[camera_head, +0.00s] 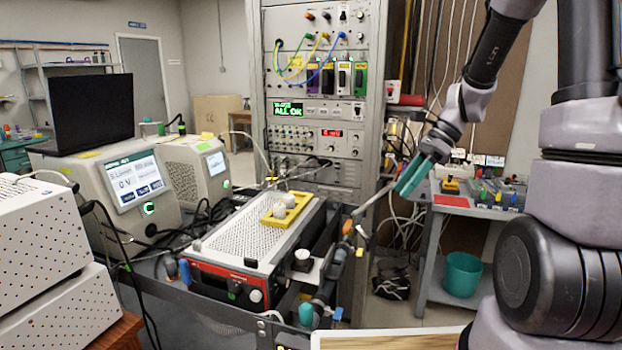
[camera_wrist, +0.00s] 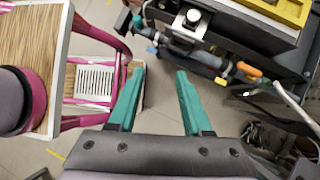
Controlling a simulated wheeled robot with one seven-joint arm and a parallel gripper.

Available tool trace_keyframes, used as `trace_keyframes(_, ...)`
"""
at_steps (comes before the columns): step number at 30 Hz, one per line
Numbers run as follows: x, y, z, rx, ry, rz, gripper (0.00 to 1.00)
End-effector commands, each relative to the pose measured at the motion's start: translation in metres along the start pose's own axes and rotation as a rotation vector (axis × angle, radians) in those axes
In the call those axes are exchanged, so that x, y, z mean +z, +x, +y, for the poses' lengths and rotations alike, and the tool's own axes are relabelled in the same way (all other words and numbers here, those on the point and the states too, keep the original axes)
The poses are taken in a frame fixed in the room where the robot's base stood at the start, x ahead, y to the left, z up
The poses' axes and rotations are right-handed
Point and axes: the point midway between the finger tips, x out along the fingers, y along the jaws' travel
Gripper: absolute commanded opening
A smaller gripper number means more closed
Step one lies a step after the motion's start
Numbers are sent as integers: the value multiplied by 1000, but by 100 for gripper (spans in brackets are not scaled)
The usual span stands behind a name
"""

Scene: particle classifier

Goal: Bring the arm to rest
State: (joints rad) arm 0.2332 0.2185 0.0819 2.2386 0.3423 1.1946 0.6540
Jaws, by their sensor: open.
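My gripper (camera_head: 411,176) has teal fingers and hangs in the air at the right of the head view, in front of the rack and to the right of the cart. In the wrist view my gripper (camera_wrist: 158,88) shows both teal fingers spread apart with floor visible between them. It is open and holds nothing. My arm runs from the upper right down to it.
A cart carries a red-fronted perforated instrument (camera_head: 228,282) with a yellow tray (camera_head: 300,199) holding white pieces. Its pipe fittings (camera_wrist: 190,55) lie just beyond my fingers in the wrist view. A side table (camera_head: 455,208) and teal bin (camera_head: 461,275) stand at right.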

Motion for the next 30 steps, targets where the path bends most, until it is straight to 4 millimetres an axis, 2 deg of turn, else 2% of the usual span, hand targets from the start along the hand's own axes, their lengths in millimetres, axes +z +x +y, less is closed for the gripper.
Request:
trace_keyframes(1,10,-14,9,-37,-98,45,50)
trace_keyframes(6,32,-52,40,-132,-419,200,50)
trace_keyframes(16,63,-115,107,-292,-1002,532,50)
trace_keyframes(22,72,-138,139,-354,-1252,707,50)
trace_keyframes(30,74,-148,152,-375,-1356,788,50)
